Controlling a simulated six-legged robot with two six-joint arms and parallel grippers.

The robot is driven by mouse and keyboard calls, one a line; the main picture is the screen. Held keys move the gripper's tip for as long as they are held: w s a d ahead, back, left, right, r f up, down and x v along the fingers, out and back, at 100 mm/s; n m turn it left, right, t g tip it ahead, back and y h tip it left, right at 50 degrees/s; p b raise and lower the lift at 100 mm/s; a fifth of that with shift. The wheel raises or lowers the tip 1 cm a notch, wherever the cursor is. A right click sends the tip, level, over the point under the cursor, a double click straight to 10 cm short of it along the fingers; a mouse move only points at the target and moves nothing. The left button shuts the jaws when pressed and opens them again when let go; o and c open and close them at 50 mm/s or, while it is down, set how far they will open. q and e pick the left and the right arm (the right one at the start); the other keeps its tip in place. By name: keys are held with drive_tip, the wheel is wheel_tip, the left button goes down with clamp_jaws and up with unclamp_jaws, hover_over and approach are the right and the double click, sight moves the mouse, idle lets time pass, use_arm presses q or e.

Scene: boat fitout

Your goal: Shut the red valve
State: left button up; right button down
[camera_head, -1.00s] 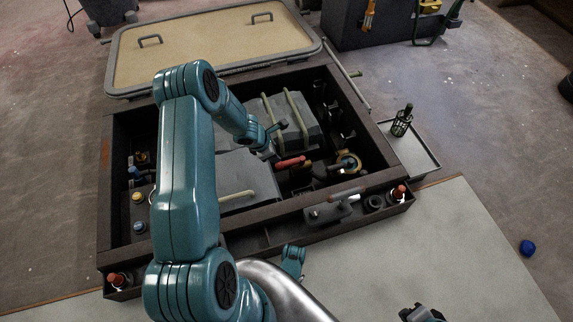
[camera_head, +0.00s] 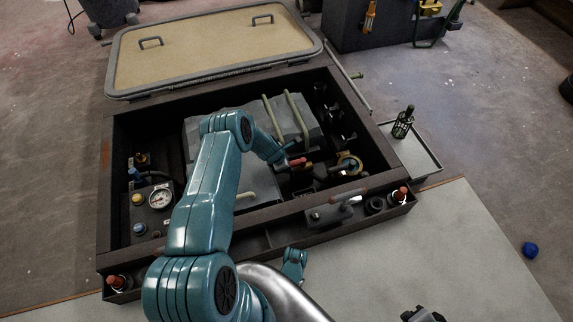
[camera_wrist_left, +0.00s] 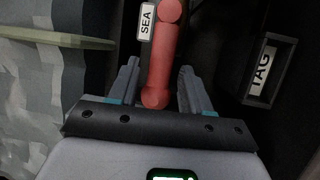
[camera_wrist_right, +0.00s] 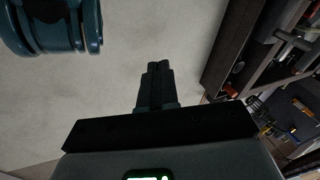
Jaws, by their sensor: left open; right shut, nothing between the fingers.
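The red valve handle (camera_head: 297,162) is in the open dark box, right of the grey engine-like block. In the left wrist view the red handle (camera_wrist_left: 163,62) runs lengthwise between the fingers, beside a "SEA" label (camera_wrist_left: 146,22). My left gripper (camera_wrist_left: 158,75) is open, with a finger on either side of the handle's near end and visible gaps to it. The valve body under the handle is hard to make out. My right gripper (camera_wrist_right: 158,68) is shut and empty, over the pale floor, away from the box.
A gauge panel (camera_head: 152,208) sits in the box's left part. Green rails (camera_head: 288,118) rise close behind the handle. A brass ring (camera_head: 349,163) lies to its right. A "TAG" holder (camera_wrist_left: 264,70) shows beside the handle. A bottle (camera_head: 403,122) stands on the right side tray.

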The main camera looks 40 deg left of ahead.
use_arm(q)
clamp_jaws()
